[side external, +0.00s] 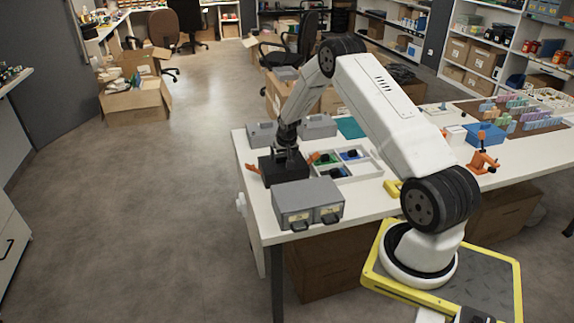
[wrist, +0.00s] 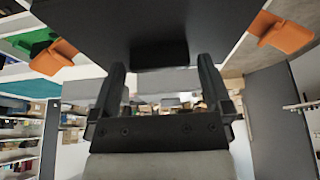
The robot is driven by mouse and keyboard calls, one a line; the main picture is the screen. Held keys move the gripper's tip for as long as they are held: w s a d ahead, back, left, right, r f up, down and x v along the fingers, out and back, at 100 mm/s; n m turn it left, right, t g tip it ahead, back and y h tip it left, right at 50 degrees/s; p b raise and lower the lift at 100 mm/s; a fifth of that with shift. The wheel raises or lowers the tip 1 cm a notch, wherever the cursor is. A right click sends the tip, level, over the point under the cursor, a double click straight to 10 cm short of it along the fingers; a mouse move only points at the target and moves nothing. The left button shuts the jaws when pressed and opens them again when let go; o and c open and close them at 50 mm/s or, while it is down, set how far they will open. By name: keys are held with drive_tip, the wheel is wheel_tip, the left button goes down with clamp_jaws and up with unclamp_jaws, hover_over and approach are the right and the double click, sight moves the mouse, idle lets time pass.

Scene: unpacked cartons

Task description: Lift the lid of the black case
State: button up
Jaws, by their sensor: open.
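The black case (side external: 284,170) sits near the left edge of the white table, with an orange piece sticking out at its left. It fills the top of the wrist view (wrist: 240,22), with an orange piece at each side. A short dark tab (wrist: 159,54) juts from the case's edge. My gripper (side external: 287,151) is at the case, pointing down over it. In the wrist view my gripper (wrist: 161,66) is open, one finger on each side of the tab, with gaps showing. The lid looks closed. My wrist partly hides the case top in the side view.
A grey two-drawer box (side external: 308,203) stands just in front of the case. Grey boxes (side external: 318,126) stand behind it. A white divided tray (side external: 362,167) with small parts lies to the right. An orange clamp-like object (side external: 484,160) stands farther right.

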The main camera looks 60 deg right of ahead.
drive_tip(key=shift+f, duration=0.25)
drive_tip(key=shift+w, duration=0.1)
drive_tip(key=c, duration=1.2)
drive_tip(key=shift+o, duration=0.2)
drive_tip(key=shift+r, duration=0.15)
drive_tip(key=shift+r, duration=0.85)
drive_tip(key=s+a+r, duration=0.7)
drive_tip(key=s+r, duration=0.4)
drive_tip(key=s, duration=0.1)
drive_tip(key=shift+a, duration=0.1)
